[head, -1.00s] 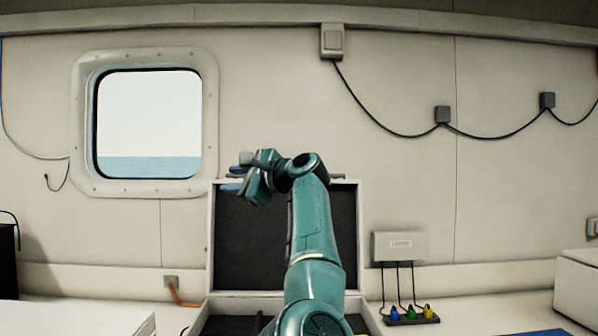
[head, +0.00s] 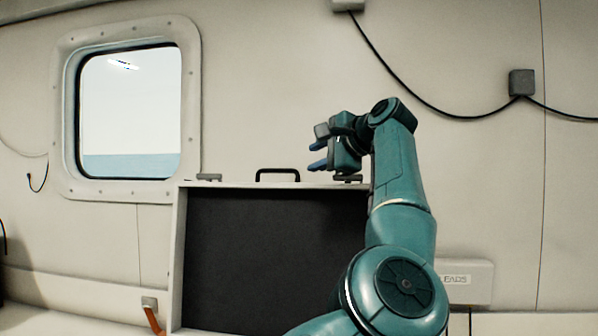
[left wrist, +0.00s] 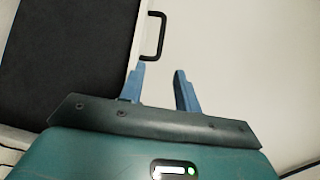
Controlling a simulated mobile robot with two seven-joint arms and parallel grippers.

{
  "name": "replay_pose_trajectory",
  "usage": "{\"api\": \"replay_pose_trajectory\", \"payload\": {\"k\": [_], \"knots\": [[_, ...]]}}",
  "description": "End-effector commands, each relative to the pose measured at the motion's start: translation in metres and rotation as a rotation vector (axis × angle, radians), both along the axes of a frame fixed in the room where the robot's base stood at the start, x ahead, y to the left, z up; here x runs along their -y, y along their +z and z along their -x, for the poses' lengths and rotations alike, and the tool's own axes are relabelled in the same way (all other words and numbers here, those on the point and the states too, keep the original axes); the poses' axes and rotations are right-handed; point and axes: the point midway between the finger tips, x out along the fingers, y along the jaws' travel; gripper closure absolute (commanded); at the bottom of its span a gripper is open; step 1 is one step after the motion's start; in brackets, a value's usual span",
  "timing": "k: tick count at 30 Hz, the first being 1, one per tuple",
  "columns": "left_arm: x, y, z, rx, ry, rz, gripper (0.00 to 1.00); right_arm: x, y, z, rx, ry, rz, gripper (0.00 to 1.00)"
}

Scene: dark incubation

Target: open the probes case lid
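The case lid (head: 181,255) stands upright and open in the head view, with a pale frame and a black lining (head: 270,255). A black carry handle (head: 277,174) sits on its top edge, between two latches (head: 209,177). My left gripper (head: 316,156) is open and empty, just above the top edge, right of the handle. In the left wrist view its blue fingers (left wrist: 160,72) are apart with nothing between them. The handle (left wrist: 160,35) shows beyond them, beside the black lining (left wrist: 65,50). My left arm covers the lid's right side. The case's lower part is out of view. My right gripper is not in view.
A wall with a window (head: 130,112) stands behind the lid. A black cable runs from a grey wall box (head: 521,83). A pale leads box (head: 466,281) is partly hidden behind my left arm. An orange cable (head: 154,320) hangs at lower left.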

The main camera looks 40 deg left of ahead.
Motion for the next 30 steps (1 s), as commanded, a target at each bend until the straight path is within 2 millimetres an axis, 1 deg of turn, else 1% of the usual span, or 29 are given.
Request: {"api": "replay_pose_trajectory", "payload": {"k": [5, 12, 18, 21, 24, 30], "knots": [[-0.020, -0.005, -0.005, -0.002, 0.003, 0.001, 0.68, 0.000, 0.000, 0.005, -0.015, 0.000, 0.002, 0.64], [-0.068, -0.017, -0.018, -0.004, 0.004, 0.002, 0.68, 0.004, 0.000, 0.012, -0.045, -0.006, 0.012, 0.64], [-0.101, -0.027, -0.027, -0.003, 0.004, 0.000, 0.68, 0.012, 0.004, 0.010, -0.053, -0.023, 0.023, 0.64], [-0.112, -0.030, -0.031, -0.004, 0.002, -0.001, 0.68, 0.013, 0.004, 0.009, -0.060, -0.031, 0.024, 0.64], [-0.118, -0.033, -0.033, -0.002, 0.001, -0.001, 0.68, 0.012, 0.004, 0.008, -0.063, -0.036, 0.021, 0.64], [-0.121, -0.035, -0.034, -0.001, 0.002, -0.001, 0.68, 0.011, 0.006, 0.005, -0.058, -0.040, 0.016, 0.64]]}}
